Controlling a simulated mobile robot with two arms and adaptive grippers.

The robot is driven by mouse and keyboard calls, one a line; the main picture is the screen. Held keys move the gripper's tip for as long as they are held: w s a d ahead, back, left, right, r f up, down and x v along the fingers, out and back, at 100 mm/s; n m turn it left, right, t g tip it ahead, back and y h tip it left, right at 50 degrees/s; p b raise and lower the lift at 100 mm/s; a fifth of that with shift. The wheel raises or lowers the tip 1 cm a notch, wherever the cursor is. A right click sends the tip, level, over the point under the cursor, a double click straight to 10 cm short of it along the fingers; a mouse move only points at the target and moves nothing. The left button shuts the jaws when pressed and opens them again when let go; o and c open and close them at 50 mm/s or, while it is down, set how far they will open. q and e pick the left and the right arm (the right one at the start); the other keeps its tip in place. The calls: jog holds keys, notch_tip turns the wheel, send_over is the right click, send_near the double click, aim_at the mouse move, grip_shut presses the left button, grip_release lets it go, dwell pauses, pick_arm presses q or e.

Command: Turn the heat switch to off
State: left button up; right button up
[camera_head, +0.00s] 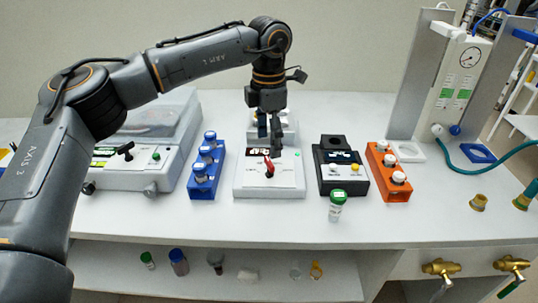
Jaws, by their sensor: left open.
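A white device (250,185) with a small dark display stands at the middle of the bench. A red-handled switch (268,168) with a dark base sits on its top face; its label is too small to read, so I cannot tell whether it is the heat switch. My left gripper (270,143) points down just above and behind the red handle. It is open, and part of the switch area lies behind its fingers. I cannot tell whether a finger touches the handle. My right gripper is out of view.
A blue rack (204,182) with vials stands left of the device, and a black device (328,182) and orange rack (396,188) stand right. A green-capped vial (336,211) stands in front. A larger machine (138,172) with a black lever is partly behind my arm.

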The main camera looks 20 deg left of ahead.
aim_at(268, 161)
pick_arm(q)
notch_tip(268, 161, down, 5)
jog(key=shift+f, duration=0.15)
jog(key=c, duration=1.1)
jog(key=shift+c, duration=0.2)
jog(key=shift+n, duration=0.4)
jog(key=n, duration=0.3)
jog(key=shift+n+b, duration=0.3)
jog(key=shift+b, duration=0.05)
jog(key=shift+n+b, duration=0.3)
jog(key=shift+n, duration=2)
